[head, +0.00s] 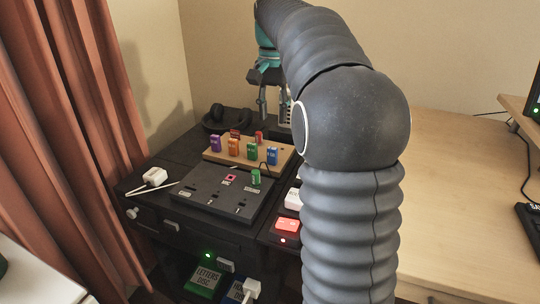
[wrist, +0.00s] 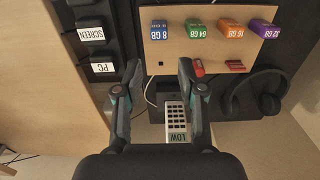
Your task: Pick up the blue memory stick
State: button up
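The blue memory stick (head: 272,155) stands upright at the right end of a wooden board (head: 217,155) in the head view. In the wrist view it is marked 8 GB (wrist: 160,29) and stands near the top, at the left end of a row. My gripper (wrist: 161,72) is open, with nothing seen between its fingers, and points at the board's edge below the blue stick in that picture. In the head view my gripper (head: 272,104) hangs behind the board, apart from the stick. Green (wrist: 197,29), orange (wrist: 230,29) and purple (wrist: 263,29) sticks stand beside it.
Two small red pieces (head: 235,133) (head: 259,137) sit at the board's far edge. A dark panel (head: 210,190) with a green piece (head: 255,177) lies in front. Headphones (head: 222,118) lie behind left.

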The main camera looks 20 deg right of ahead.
aim_at(272, 148)
notch_tip(272, 148, down, 6)
jog(key=shift+f+b, duration=0.25)
jog(key=shift+b, duration=0.2)
jog(key=shift+s+a+f+b, duration=0.1)
jog(key=shift+s+f+b, duration=0.1)
jog(key=shift+f, duration=1.2)
jog(key=shift+s+a+f+b, duration=0.1)
jog(key=shift+f+b, duration=0.05)
jog(key=shift+f, duration=1.2)
jog(key=c, duration=0.7)
